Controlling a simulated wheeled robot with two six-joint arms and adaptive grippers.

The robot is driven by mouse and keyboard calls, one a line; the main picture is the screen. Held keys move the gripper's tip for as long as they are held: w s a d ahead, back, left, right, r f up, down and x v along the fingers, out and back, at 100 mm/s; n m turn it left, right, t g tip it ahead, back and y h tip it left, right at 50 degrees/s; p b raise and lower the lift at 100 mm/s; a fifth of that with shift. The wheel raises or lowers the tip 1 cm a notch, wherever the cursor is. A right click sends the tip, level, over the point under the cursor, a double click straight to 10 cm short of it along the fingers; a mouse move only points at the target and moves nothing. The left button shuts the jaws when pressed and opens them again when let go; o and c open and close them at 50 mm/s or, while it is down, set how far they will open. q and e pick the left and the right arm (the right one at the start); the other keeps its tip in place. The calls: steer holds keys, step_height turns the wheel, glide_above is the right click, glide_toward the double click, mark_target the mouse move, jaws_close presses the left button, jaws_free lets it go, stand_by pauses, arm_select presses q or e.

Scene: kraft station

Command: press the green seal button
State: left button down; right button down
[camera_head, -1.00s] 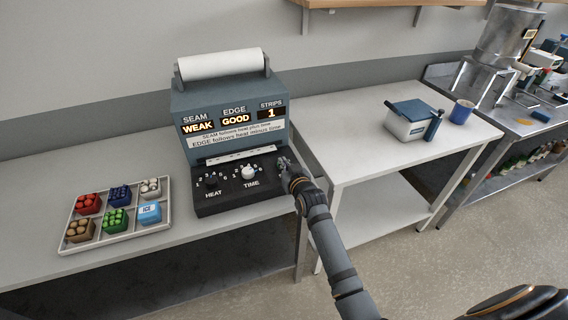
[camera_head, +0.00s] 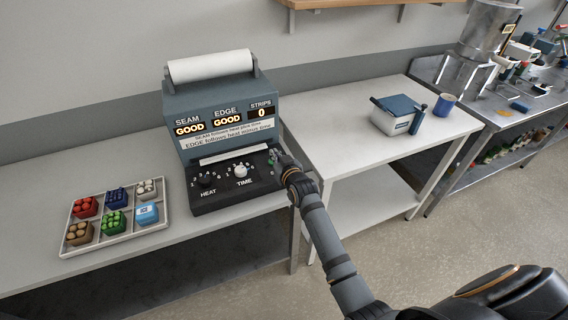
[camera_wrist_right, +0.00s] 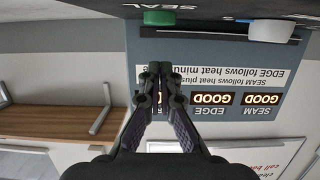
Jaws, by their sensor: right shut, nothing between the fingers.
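The sealing machine (camera_head: 221,115) stands on the bench with a white roll on top. Its displays read SEAM GOOD, EDGE GOOD and STRIPS 0. The green seal button (camera_wrist_right: 159,18) shows in the right wrist view beside the word SEAL. In the head view a bit of green (camera_head: 271,161) shows at the panel's right end, mostly hidden by my gripper. My right gripper (camera_head: 276,156) is shut and empty at that end, close to the button. In the right wrist view its fingertips (camera_wrist_right: 160,68) are together, apart from the button in the picture. My left gripper is not in view.
The HEAT knob (camera_head: 206,180) and TIME knob (camera_head: 241,171) sit left of my gripper. A compartment tray (camera_head: 157,231) with coloured items stands at left. A white box with a blue lid (camera_head: 396,115) and a blue mug (camera_head: 444,105) stand on the right table.

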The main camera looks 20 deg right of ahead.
steer(key=b+v, duration=0.1)
steer(key=v, duration=0.8)
steer(key=shift+s, duration=0.25)
steer(key=shift+f, duration=0.15)
